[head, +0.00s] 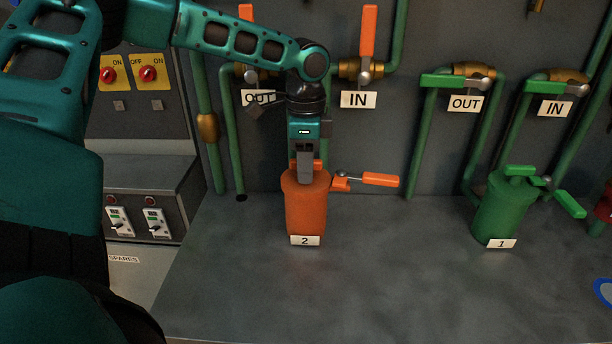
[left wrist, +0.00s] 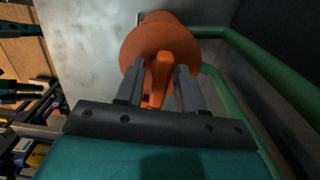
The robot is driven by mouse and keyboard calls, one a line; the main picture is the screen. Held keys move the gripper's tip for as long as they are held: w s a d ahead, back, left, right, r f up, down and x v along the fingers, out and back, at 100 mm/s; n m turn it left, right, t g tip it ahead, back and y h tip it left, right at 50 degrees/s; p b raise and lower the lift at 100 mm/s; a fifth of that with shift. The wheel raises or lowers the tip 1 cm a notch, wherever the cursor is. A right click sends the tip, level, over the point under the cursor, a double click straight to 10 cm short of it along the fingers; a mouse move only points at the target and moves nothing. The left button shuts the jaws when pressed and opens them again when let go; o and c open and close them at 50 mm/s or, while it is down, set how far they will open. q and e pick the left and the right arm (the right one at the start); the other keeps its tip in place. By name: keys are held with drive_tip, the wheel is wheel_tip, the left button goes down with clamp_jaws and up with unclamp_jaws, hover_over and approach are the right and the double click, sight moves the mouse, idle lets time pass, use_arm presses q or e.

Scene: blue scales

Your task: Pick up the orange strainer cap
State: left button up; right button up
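The orange strainer labelled 2 (head: 306,215) stands upright on the grey bench. Its orange cap has a raised bar handle, mostly hidden behind my gripper in the head view. My left gripper (head: 305,172) points down at the top of this strainer. In the left wrist view, the cap's bar handle (left wrist: 160,75) stands between the two fingers of my left gripper (left wrist: 160,88). The fingers are apart, one on each side of the bar, and narrow gaps seem to show beside it. My right gripper is not in view.
A green strainer labelled 1 (head: 500,208) stands at the right. An orange lever (head: 380,180) sticks out just right of the orange strainer. Green pipes and valves line the back wall. A switch panel (head: 145,195) is at the left. The front bench is clear.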

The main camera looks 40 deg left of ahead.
use_arm(q)
clamp_jaws()
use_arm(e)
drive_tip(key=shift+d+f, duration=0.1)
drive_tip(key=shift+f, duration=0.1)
use_arm(q)
drive_tip(key=shift+r, duration=0.1)
wheel_tip(320, 180, up, 20)
drive_tip(key=p, duration=0.3)
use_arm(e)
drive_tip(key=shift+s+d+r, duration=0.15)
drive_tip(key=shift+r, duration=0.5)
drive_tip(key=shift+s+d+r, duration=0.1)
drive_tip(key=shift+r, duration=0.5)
